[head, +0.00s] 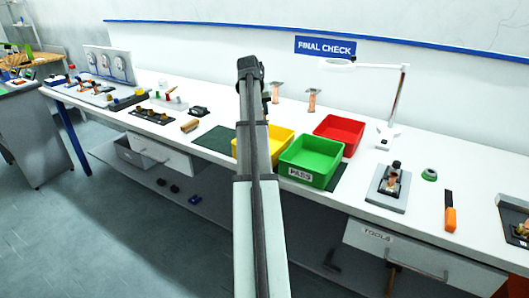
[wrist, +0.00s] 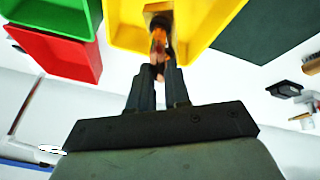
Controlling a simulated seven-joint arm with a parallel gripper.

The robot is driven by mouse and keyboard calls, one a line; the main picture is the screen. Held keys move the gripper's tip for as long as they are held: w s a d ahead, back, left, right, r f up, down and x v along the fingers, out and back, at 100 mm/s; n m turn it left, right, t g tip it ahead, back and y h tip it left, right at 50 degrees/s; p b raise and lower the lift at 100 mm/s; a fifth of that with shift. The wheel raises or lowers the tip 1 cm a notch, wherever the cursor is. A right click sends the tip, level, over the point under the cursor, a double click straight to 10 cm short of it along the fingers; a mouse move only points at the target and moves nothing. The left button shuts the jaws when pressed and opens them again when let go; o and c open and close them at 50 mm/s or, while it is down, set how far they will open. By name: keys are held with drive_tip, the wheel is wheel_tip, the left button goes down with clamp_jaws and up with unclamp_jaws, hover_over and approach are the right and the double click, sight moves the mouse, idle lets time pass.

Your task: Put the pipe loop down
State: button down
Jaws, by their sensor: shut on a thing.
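My gripper (wrist: 158,78) is shut on the pipe loop (wrist: 158,48), a small copper-coloured piece seen nearly end-on in the wrist view. Its full shape does not show there. Behind it in that view is the yellow bin (wrist: 204,22); I cannot tell how high the loop is or whether it touches the bin. In the head view my arm hides the gripper's fingers and the loop. The yellow bin (head: 279,138) shows there partly behind my arm and the green bin.
The green bin (head: 304,174), labelled PASS, and a red bin (head: 340,127) stand beside the yellow one. Two copper pieces (head: 276,92) (head: 312,100) stand behind the bins. A lamp (head: 395,105) and a grey fixture (head: 388,190) stand to the right. Dark green mat (head: 214,140) is bare.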

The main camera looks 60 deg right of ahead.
drive_tip(key=shift+s+a+f+m, duration=0.15)
drive_tip(key=shift+s+f+m, duration=0.05)
drive_tip(key=shift+s+m, duration=0.1)
drive_tip(key=shift+f, duration=4.9)
drive_tip(key=c, duration=1.1)
unclamp_jaws()
drive_tip(key=shift+f, duration=0.15)
drive_tip(key=v, duration=1.2)
drive_tip(key=shift+w+r, duration=0.1)
drive_tip(key=shift+r, duration=0.1)
